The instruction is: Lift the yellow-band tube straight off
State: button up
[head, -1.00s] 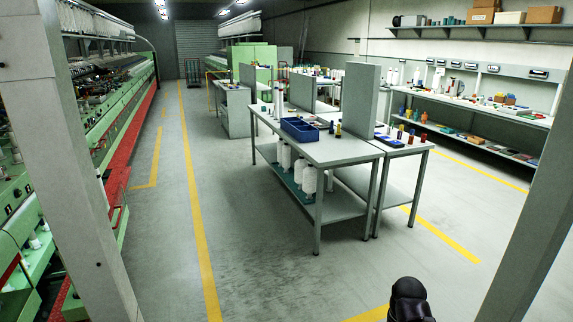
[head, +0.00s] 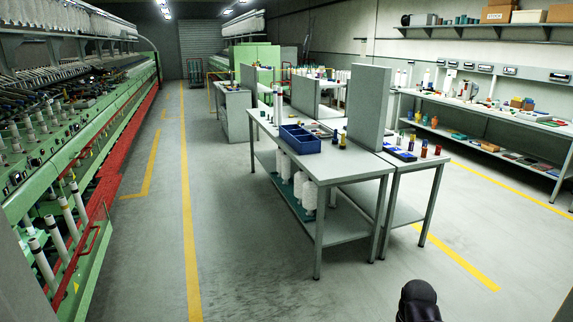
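No tube with a clear yellow band can be made out at this distance. White tubes (head: 54,240) stand on pegs along the near part of the green machine (head: 95,165) at the left, with dark marks at their ends. A small dark spool with a yellowish part (head: 343,141) stands on the grey table (head: 345,168), beside a blue bin (head: 300,143). A black rounded part of my arm shows at the bottom edge, right of the middle. My gripper is not in view.
White cones (head: 309,192) stand on the table's lower shelf. Red and blue spools stand on the adjoining table (head: 420,160). A long workbench (head: 500,118) lines the right wall. The aisle floor (head: 160,240) between machine and tables is clear, with yellow lines.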

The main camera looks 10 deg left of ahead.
aim_at(66, 209)
jog(key=u, duration=0.25)
jog(key=i, duration=1.7)
jog(key=u, duration=0.9)
jog(key=i, duration=0.6)
jog(key=u, duration=1)
jog(key=i, duration=0.95)
jog(key=u, duration=0.4)
